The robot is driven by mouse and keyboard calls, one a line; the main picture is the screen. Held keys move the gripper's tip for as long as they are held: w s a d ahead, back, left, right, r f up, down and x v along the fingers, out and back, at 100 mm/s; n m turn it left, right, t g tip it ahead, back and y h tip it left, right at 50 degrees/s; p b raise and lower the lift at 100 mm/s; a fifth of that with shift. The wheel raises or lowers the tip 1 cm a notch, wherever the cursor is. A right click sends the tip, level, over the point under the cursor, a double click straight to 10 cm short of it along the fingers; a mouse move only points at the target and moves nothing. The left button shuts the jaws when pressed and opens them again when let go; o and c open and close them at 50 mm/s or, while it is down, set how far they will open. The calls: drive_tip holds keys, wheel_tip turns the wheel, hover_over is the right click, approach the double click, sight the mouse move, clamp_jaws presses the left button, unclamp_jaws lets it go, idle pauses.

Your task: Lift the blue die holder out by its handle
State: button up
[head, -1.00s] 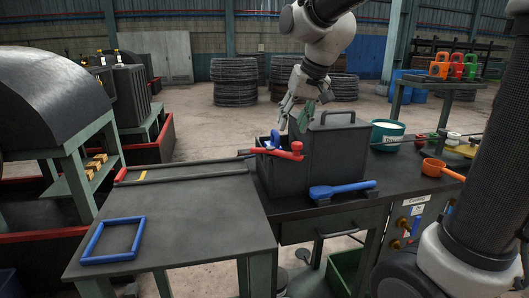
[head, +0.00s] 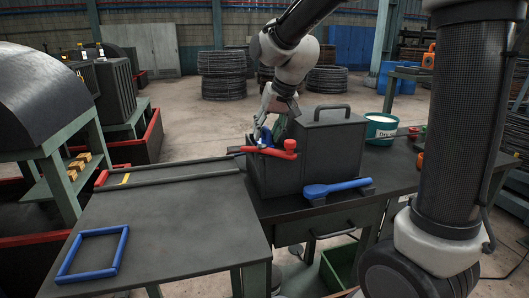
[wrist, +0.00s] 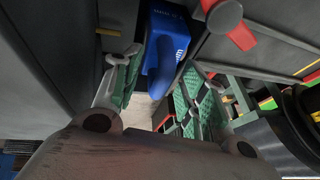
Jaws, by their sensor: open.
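The blue die holder (head: 265,137) shows only in part at the left side of the dark box (head: 335,150), behind a red-handled lever. In the wrist view its blue handle (wrist: 165,52), with white lettering, lies between my two green-padded fingers. My gripper (head: 268,128) is open and reaches down over the holder in the head view; its fingertips (wrist: 162,62) stand on either side of the handle in the wrist view. I cannot tell whether either pad touches it. The holder's lower part is hidden.
The red lever (head: 280,153) is close beside the holder. The box's raised lid handle stands to the right. A blue-handled tool (head: 337,188) lies in front of the box. The grey table (head: 175,225) is mostly clear, with a blue square frame (head: 93,254) on it.

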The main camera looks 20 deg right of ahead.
drive_tip(key=shift+w+f, duration=0.1)
drive_tip(key=shift+f, duration=0.05)
clamp_jaws()
